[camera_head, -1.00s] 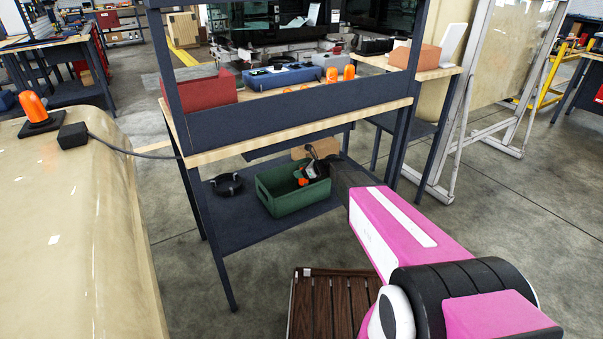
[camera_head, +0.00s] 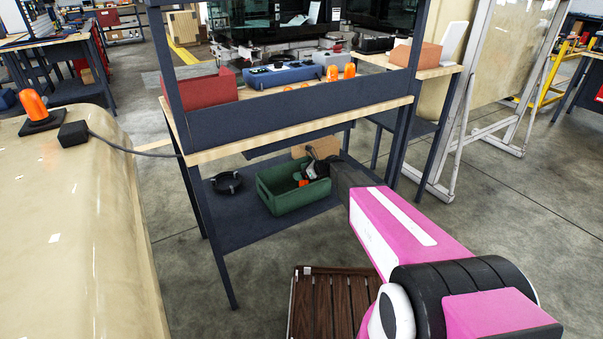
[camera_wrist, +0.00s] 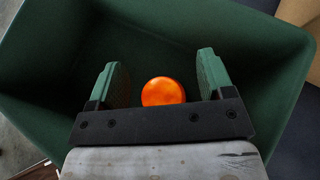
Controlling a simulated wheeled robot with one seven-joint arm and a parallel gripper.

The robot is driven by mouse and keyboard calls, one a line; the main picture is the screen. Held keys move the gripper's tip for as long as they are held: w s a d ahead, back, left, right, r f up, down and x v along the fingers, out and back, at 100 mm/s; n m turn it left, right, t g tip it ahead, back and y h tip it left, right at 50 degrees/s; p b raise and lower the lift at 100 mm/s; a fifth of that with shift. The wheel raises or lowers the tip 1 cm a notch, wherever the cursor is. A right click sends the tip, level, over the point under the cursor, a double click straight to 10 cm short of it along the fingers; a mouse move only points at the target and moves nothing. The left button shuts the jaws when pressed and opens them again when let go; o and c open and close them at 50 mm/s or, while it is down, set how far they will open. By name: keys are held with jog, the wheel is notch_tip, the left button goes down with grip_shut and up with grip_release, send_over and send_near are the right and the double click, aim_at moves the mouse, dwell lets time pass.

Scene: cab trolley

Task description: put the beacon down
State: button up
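An orange beacon (camera_wrist: 163,92) is inside the green crate (camera_wrist: 40,70), seen from above in the wrist view. My gripper (camera_wrist: 160,66) reaches into the crate with its two green fingers spread, one on each side of the beacon. A clear gap shows between the beacon and each finger. In the head view the crate (camera_head: 291,207) stands on the trolley's lower shelf, and a bit of the beacon (camera_head: 303,183) shows beside my gripper (camera_head: 308,174). The beacon's lower part is hidden.
A black ring-shaped thing (camera_head: 226,183) lies left of the crate on the shelf (camera_head: 232,221). The trolley's upper tier (camera_head: 300,125) is above, holding a red box (camera_head: 198,88) and small orange beacons (camera_head: 349,72). Another beacon (camera_head: 34,105) stands on the beige cab surface (camera_head: 70,220).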

jog(key=shift+r, duration=0.2)
jog(key=r+v, duration=0.1)
jog(key=v, duration=1.1)
jog(key=s+d+n+g+h, duration=0.2)
jog(key=s+d+n+h, duration=0.3)
jog(key=s+n, duration=0.6)
jog(key=s+d+n+g+h, duration=0.2)
jog(key=s+d+n+h, duration=0.4)
jog(key=s, duration=1.1)
jog(key=d+n, duration=0.4)
jog(key=n, duration=0.1)
jog(key=shift+s+f+g, duration=0.2)
jog(key=shift+g, duration=0.1)
